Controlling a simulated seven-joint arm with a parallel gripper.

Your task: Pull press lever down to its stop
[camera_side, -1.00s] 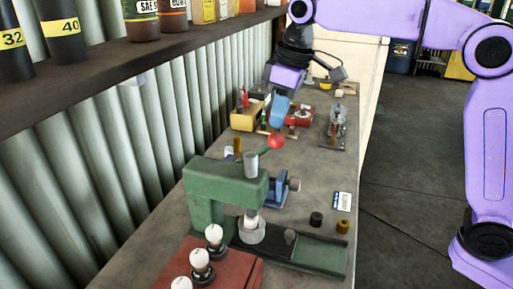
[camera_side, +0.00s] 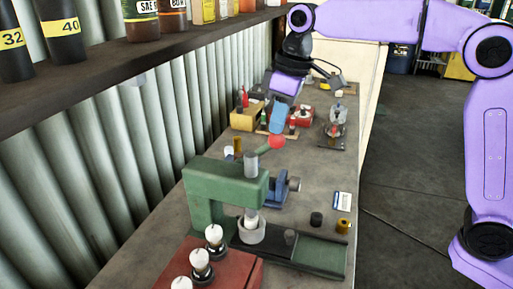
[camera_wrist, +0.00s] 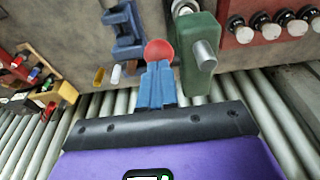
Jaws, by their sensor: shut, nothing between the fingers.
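The green press (camera_side: 205,190) stands on the bench in the side view, with a grey ram above a pale cup (camera_side: 252,233). Its lever (camera_side: 262,150) slants up to the right and ends in a red knob (camera_side: 277,142). My gripper (camera_side: 276,131) has blue fingers, shut and empty, pointing down just above or behind the knob. In the wrist view the red knob (camera_wrist: 159,50) lies right at the tips of the shut fingers (camera_wrist: 157,66). I cannot tell whether they touch. The press body (camera_wrist: 199,45) is just right of them; most of the lever is hidden there.
A blue vise (camera_side: 280,190) stands close behind the press. A red block with several white-topped plungers (camera_side: 225,272) is in front. Corrugated wall and a bottle shelf (camera_side: 110,60) bound the left. Bench right of the knob is clear.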

